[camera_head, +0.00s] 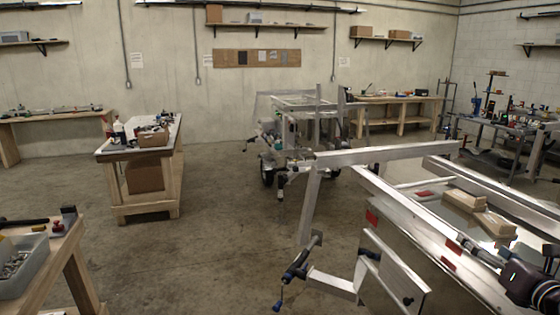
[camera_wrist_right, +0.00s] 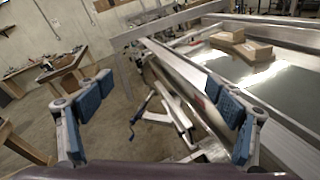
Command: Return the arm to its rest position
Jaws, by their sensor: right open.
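My right gripper (camera_head: 478,254) is at the lower right of the head view, above the side rail of the near aluminium trailer (camera_head: 400,205). In the right wrist view the right gripper (camera_wrist_right: 160,100) shows its two blue-padded fingers spread wide, with nothing between them. The trailer's rail and its front jack lie beyond the fingers. Part of my right arm is cut off by the right edge of the head view. My left arm and gripper do not show.
Cardboard boxes (camera_head: 490,222) lie on the near trailer's bed. A trailer jack (camera_head: 297,268) stands at its front. A workbench (camera_head: 112,152) stands left of centre, and a second trailer (camera_head: 300,130) stands behind. A grey bin (camera_head: 22,266) sits at lower left. The middle floor is clear.

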